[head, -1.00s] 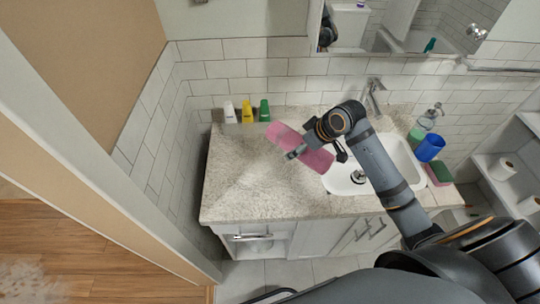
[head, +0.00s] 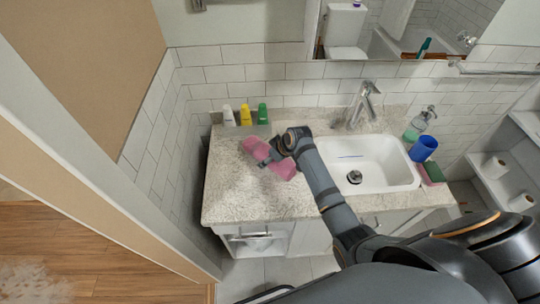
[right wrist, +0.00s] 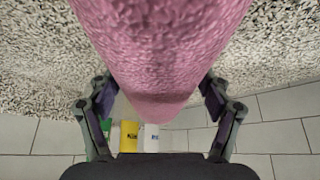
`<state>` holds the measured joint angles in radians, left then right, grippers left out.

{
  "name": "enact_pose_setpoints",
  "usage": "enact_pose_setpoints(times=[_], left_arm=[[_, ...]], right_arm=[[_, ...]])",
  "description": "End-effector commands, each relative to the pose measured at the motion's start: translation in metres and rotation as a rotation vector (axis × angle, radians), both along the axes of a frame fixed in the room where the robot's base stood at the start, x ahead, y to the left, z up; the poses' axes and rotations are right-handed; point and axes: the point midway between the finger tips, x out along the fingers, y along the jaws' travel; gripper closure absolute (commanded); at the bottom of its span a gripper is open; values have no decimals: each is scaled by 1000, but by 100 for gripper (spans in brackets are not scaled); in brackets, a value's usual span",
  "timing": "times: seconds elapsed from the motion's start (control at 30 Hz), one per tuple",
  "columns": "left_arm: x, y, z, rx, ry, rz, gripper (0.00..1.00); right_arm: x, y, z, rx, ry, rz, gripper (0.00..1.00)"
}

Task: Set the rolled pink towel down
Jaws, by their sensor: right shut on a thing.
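The rolled pink towel (head: 284,168) is over the speckled countertop (head: 235,190), left of the sink, lying slantwise in the head view. My right gripper (head: 269,159) is shut on it near its middle and partly hides it. In the right wrist view the towel (right wrist: 160,50) fills the upper middle, with a finger of the right gripper (right wrist: 158,97) on each side. The towel is low over the counter; I cannot tell whether it touches. My left gripper is not in view.
White, yellow (head: 246,115) and green bottles stand at the counter's back left. The white sink (head: 385,165) with its faucet (head: 362,104) is right of the towel. A blue cup (head: 424,149), soap dispenser (head: 423,118) and sponge (head: 433,173) are farther right. The counter's front left is clear.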

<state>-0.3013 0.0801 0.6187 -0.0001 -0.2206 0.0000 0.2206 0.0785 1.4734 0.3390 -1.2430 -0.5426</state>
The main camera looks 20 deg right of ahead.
Motion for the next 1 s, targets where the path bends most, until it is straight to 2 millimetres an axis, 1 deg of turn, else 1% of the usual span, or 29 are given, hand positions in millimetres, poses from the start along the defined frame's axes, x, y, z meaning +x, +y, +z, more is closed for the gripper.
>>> enact_pose_setpoints(times=[0.3, 0.33, 0.47, 0.83, 0.93, 1.0], left_arm=[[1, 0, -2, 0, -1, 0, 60], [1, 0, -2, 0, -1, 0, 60], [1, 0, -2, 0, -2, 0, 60], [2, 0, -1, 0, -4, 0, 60], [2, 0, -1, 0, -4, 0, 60], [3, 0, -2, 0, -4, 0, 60]], right_arm=[[0, 0, -4, 0, -1, 0, 59], [0, 0, -4, 0, 0, 0, 19], [0, 0, -3, 0, 0, -1, 1], [0, 0, -1, 1, -1, -1, 0], [-3, -3, 6, -1, -1, -2, 0], [-9, -7, 18, -2, -2, -1, 0]])
